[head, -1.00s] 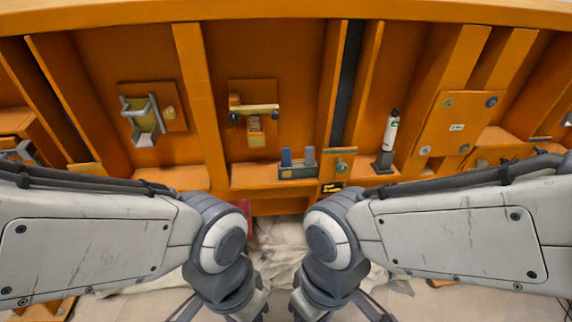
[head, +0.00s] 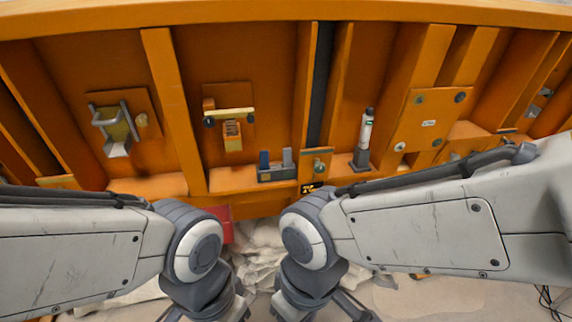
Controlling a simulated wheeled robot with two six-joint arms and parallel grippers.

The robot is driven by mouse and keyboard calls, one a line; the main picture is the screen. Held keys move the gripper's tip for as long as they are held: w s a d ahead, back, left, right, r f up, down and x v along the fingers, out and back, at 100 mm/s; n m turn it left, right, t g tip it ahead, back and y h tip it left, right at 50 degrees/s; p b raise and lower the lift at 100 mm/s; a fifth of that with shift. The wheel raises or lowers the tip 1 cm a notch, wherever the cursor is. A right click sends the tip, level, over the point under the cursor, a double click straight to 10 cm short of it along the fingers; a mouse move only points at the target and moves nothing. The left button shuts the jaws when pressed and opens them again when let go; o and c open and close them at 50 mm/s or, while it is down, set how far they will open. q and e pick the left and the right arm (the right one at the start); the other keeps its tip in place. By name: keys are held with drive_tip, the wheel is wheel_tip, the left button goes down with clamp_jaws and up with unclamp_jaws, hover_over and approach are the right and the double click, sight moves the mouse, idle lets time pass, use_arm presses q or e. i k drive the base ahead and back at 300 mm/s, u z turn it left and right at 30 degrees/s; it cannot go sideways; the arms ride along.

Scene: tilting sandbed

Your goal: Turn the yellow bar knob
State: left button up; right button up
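The yellow bar knob (head: 236,113) looks like a pale yellow horizontal bar with dark ends, mounted on an orange plate on the orange wall, left of the picture's middle. A small yellow ribbed block (head: 232,136) sits just under it. Both my arms bend downward in front of the wall, below and apart from the bar. Their grippers lie beyond the bottom edge, so their fingers are hidden. Nothing of mine touches the bar.
A metal bracket with a yellow flap (head: 117,130) is left of the bar. Below right are a dark holder with two upright pieces (head: 277,173) and a small plate (head: 316,165). A white-and-black cylinder (head: 365,132) stands further right. Upright ribs (head: 172,105) divide the wall.

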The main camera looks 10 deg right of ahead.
sight(209, 122)
drive_tip(key=k, duration=0.65)
drive_tip(key=u, duration=0.35)
drive_tip(key=i, duration=1.1)
drive_tip(key=z, duration=0.75)
